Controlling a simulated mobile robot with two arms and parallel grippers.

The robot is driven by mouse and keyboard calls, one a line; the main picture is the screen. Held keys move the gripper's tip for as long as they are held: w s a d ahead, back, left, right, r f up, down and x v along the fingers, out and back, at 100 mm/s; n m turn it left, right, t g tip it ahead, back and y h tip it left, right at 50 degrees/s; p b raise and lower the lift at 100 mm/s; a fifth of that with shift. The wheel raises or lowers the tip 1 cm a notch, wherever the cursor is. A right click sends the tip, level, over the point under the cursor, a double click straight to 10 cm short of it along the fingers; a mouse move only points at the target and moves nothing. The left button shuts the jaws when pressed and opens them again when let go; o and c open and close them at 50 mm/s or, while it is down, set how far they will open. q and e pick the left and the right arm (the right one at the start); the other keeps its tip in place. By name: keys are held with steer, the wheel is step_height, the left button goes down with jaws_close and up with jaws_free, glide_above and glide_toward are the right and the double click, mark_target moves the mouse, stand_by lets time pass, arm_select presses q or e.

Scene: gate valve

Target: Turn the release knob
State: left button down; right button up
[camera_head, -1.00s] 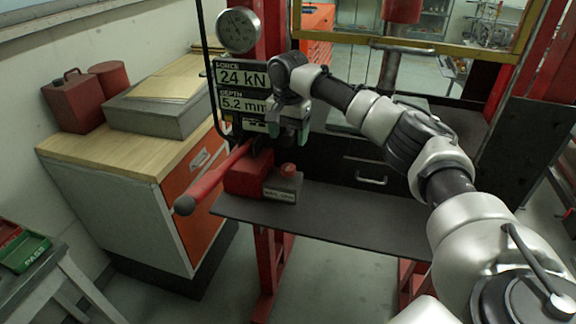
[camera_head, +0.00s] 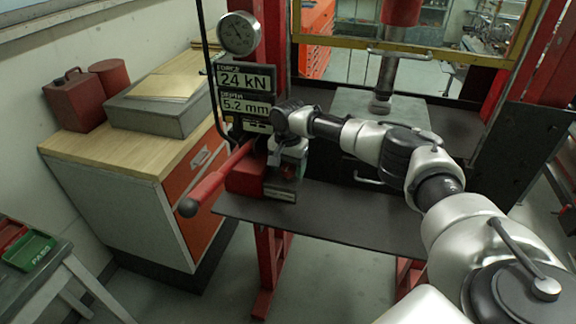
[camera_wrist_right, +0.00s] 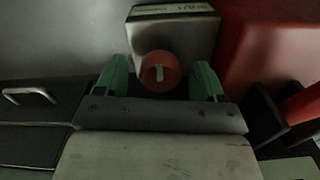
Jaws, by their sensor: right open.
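In the head view the right gripper (camera_head: 288,164) is over the block and hides the knob. I cannot tell how deep the fingers reach around it. My left gripper is not in view.
A red pump lever (camera_head: 215,180) sticks out left of the block. A display reading 24 kN and 5.2 mm (camera_head: 245,90) and a round gauge (camera_head: 238,34) are above. The dark press table (camera_head: 330,215) is clear to the right. A wooden-topped cabinet (camera_head: 120,150) stands at left.

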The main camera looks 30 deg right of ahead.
steer(key=c, duration=0.9)
steer(key=shift+c, duration=0.2)
